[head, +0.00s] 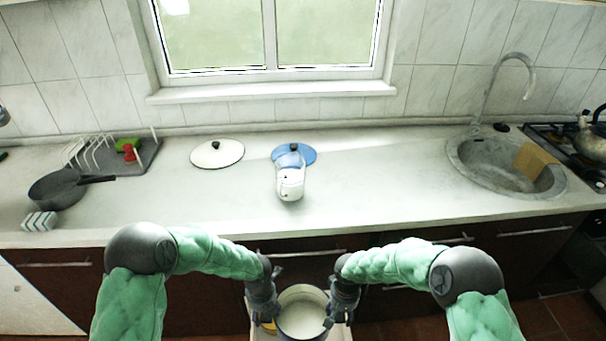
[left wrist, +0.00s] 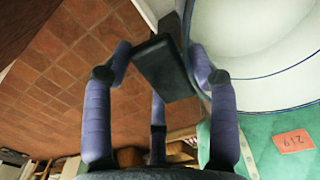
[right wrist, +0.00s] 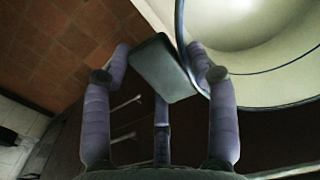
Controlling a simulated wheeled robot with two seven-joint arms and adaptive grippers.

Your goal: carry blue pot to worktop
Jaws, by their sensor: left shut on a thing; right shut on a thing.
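The blue pot (head: 302,318) is in front of the worktop (head: 390,180), below its front edge in the head view, with its pale inside facing up. My left gripper (head: 266,308) is shut on its left handle. My right gripper (head: 340,308) is shut on its right handle. In the left wrist view the dark handle (left wrist: 165,68) lies between the fingers beside the pale pot wall (left wrist: 250,40). The right wrist view shows the other handle (right wrist: 162,68) between the fingers. The pot's outside is mostly hidden.
On the worktop are a white lid (head: 217,154), a blue lid (head: 305,154), and a white jug (head: 290,184) in the middle. A dark pan (head: 58,190) and rack stand left; the sink (head: 480,165) and hob are right. Free room lies right of the jug.

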